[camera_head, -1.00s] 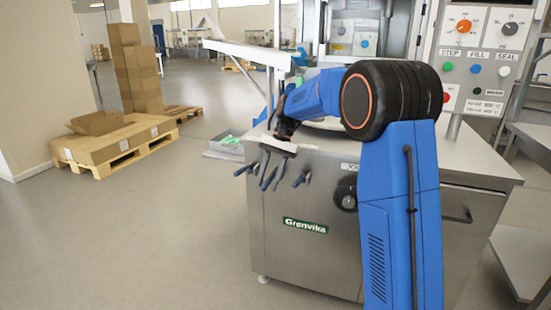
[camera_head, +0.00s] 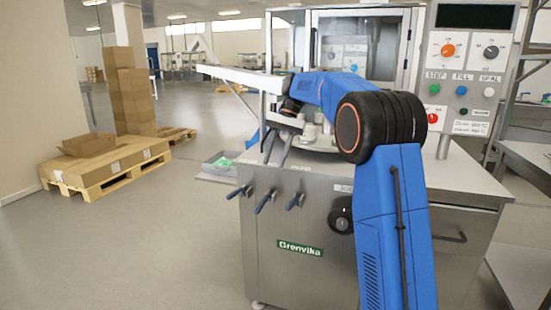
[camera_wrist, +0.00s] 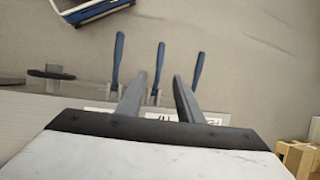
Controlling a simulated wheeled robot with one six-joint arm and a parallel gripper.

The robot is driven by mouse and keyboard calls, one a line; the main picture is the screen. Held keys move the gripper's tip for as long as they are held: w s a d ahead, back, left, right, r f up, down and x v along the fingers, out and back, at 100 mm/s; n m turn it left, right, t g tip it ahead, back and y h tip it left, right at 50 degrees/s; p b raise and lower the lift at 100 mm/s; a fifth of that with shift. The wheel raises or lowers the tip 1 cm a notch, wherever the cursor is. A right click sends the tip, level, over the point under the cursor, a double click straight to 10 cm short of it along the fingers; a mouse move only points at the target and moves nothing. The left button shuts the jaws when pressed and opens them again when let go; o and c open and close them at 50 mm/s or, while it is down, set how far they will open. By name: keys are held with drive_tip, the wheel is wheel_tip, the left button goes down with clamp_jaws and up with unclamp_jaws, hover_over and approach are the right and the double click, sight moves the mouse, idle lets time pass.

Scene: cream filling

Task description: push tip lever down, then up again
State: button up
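Three blue-handled levers stick out from the upper front panel of the steel machine: a left one (camera_head: 243,191), a middle one (camera_head: 265,201) and a right one (camera_head: 296,201). All sit at about the same slant. Which is the tip lever I cannot read. My gripper (camera_head: 275,160) is above them, near the panel's top edge, its two grey fingers apart and empty. In the wrist view, where left and right look swapped, my gripper (camera_wrist: 160,77) has the middle lever (camera_wrist: 158,65) showing between its fingertips, apart from both. The white labels (camera_wrist: 160,118) are partly hidden.
A black knob (camera_head: 341,215) sits on the panel to the right of the levers. A grey tray (camera_head: 217,166) with green items is at the machine's left side. Bottle-like items (camera_head: 309,130) stand on top behind my gripper.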

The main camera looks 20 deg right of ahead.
drive_tip(key=shift+r, duration=0.15)
drive_tip(key=c, duration=0.7)
drive_tip(key=shift+s+m, duration=0.2)
drive_tip(key=shift+m, duration=0.2)
clamp_jaws()
drive_tip(key=s+f+m+t+h, duration=0.3)
drive_tip(key=s+f+m+t, duration=0.5)
drive_tip(key=m, duration=0.9)
wheel_tip(320, 180, down, 9)
drive_tip(key=a+g, duration=0.2)
drive_tip(key=g, duration=0.1)
drive_tip(key=shift+m, duration=0.3)
drive_tip(key=shift+w+a+r, duration=0.5)
drive_tip(key=shift+a+r, duration=0.15)
drive_tip(key=shift+a, duration=0.1)
drive_tip(key=shift+w+a+r, duration=0.5)
drive_tip(key=shift+a+r, duration=0.15)
drive_tip(key=shift+a, duration=0.05)
